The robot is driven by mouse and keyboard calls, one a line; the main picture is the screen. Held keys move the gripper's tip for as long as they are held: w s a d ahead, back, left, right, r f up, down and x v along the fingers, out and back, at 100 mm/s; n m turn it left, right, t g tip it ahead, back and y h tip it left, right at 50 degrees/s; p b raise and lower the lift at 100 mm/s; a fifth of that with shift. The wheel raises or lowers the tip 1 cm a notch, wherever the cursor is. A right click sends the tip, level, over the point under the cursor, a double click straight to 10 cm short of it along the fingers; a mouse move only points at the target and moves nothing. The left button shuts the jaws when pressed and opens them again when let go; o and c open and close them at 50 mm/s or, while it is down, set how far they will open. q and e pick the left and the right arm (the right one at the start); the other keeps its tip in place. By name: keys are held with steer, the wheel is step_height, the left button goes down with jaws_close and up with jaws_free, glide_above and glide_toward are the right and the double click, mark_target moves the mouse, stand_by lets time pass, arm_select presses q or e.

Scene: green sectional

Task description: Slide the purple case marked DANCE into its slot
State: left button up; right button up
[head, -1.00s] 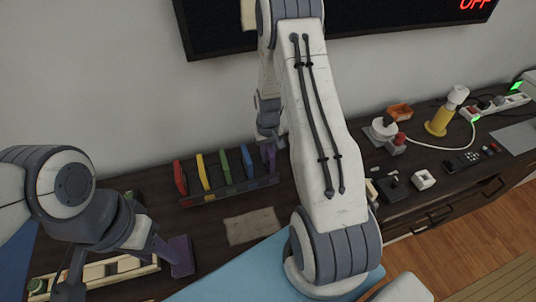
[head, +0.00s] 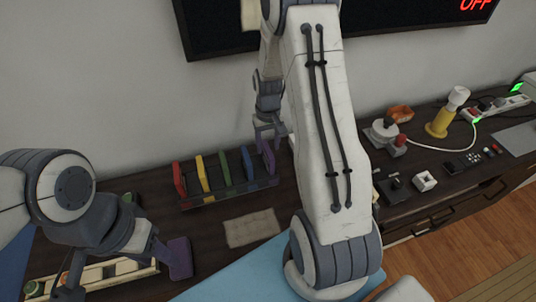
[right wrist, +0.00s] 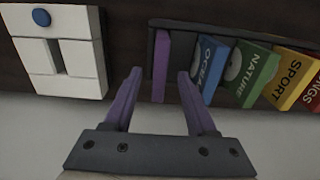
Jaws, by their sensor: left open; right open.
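The purple case (right wrist: 161,67) stands at the end of the dark rack (head: 229,191), beside the blue OCEAN case (right wrist: 206,64). It sits in line with the other cases; no lettering on it is readable. It also shows in the head view (head: 270,161). My right gripper (right wrist: 160,75) is open, its purple fingers apart on either side of the purple case, with visible gaps. In the head view the right gripper (head: 268,132) is above the rack's right end. My left gripper (head: 125,278) is open and empty at the lower left.
Green NATURE (right wrist: 248,77), yellow SPORT (right wrist: 290,80) and red (head: 179,180) cases fill the rack's other slots. A beige mat (head: 252,228) lies in front.

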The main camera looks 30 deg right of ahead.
steer(key=shift+r, duration=2.05)
